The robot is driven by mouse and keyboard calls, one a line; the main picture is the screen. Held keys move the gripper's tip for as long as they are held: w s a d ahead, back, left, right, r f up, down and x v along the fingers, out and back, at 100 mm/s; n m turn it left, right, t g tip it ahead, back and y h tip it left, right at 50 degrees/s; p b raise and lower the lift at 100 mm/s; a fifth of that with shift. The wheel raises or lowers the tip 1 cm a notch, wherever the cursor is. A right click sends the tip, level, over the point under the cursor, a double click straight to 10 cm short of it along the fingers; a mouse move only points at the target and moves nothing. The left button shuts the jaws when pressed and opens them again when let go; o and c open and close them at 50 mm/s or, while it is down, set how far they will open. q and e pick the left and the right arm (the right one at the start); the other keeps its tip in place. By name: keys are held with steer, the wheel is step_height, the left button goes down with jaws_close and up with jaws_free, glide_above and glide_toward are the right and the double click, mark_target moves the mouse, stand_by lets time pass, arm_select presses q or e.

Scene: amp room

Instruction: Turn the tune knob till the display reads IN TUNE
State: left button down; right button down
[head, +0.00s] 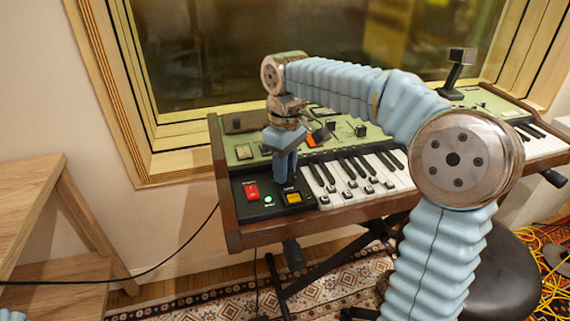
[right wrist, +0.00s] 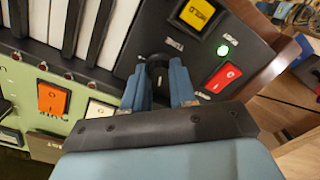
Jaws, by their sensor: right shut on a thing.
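The keyboard synth (head: 262,229) stands on a stand below the window. My right gripper (head: 285,176) points down at the black panel left of the keys. In the right wrist view, its two blue fingers (right wrist: 163,72) are shut on a dark round knob (right wrist: 156,57) on that panel. I cannot make out a readable tuning display in either view. My left gripper is not in view.
Beside the knob are a yellow button (head: 293,197), a lit green lamp (head: 268,199) and a red switch (head: 251,191). White and black keys (head: 345,180) lie to the right. A wooden shelf (head: 28,185) stands left, and a dark stool (head: 500,275) stands lower right.

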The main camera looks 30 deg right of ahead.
steer(key=n, duration=0.4)
steer(key=shift+n, duration=0.4)
stand_by(0.4)
steer(key=c, duration=0.9)
jaws_free()
step_height(320, 180, up, 14)
steer(key=shift+w, duration=0.2)
steer(key=shift+d+f, duration=0.1)
